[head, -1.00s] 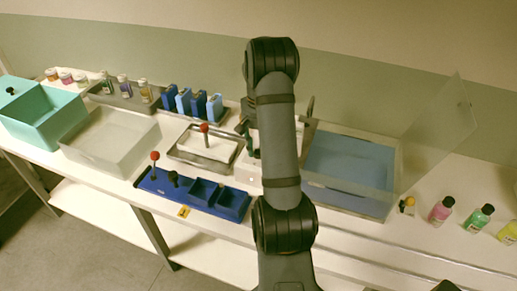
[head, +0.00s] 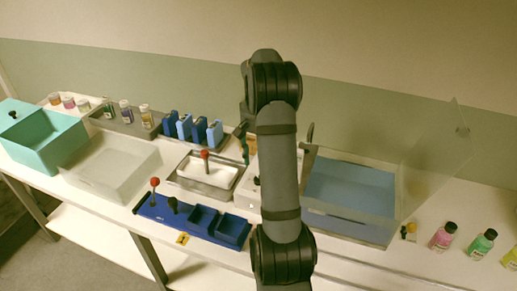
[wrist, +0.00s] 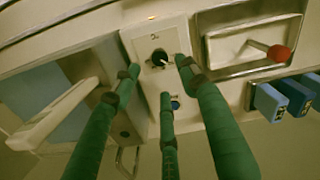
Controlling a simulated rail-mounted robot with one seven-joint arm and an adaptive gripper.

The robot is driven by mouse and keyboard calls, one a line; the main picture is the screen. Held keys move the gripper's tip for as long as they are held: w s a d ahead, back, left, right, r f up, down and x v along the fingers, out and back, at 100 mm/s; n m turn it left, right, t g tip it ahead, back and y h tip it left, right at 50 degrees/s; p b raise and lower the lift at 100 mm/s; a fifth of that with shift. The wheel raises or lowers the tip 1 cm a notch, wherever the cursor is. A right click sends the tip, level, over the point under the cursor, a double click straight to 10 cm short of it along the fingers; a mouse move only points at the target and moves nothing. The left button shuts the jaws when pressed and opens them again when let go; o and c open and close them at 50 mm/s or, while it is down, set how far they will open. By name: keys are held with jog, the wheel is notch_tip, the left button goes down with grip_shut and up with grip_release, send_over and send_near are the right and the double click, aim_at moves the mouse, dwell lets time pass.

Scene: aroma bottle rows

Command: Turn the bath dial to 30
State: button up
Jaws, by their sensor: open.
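The dial (wrist: 158,58) is a dark round knob with a pale pointer, set in a white panel (wrist: 140,48) in the wrist view. I cannot read its setting. My gripper (wrist: 160,74) has green fingers, open and spread around the dial area; whether they touch the knob is unclear. In the head view my arm hides most of the panel and the dial; a green finger (head: 244,150) shows at its left. The bath (head: 350,187), a clear-walled basin with a blue inside, stands right of my arm.
A metal tray (head: 183,184) with a red-knobbed lever lies left of the panel. A raised clear lid (head: 440,150) stands at the bath's right. Several coloured bottles are farther right.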

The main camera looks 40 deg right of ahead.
notch_tip(320, 180, up, 4)
jog(key=shift+f, duration=0.1)
dwell(0.5)
notch_tip(320, 180, down, 12)
jog(key=shift+n, duration=0.3)
dwell(0.5)
